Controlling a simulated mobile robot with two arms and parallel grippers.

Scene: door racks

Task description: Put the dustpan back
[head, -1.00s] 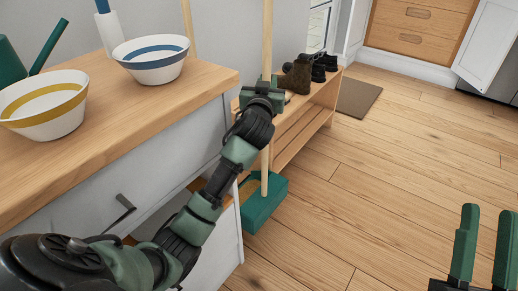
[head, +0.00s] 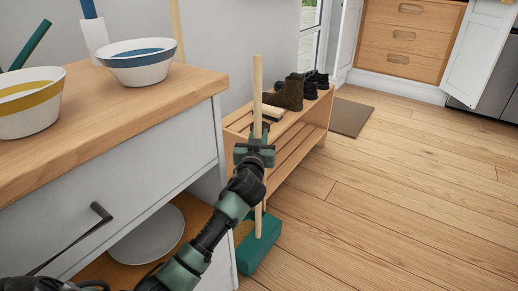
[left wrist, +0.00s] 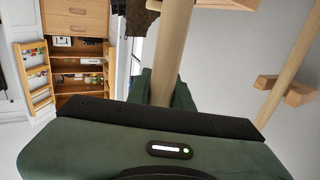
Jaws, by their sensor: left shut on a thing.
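The dustpan has a long pale wooden handle (head: 257,95) and a green pan (head: 262,248) at its lower end. It stands nearly upright beside the white cabinet's right end. My left gripper (head: 255,148) is shut on the handle, around its middle. The pan is at or near floor level; I cannot tell whether it touches the floor. My right gripper is not in view.
A slatted wooden shoe rack (head: 287,150) with shoes and a brush stands just behind the handle. The white cabinet (head: 150,150) with bowls on its wooden top is at left. A brown mat (head: 350,116) lies further back. The wooden floor at right is clear.

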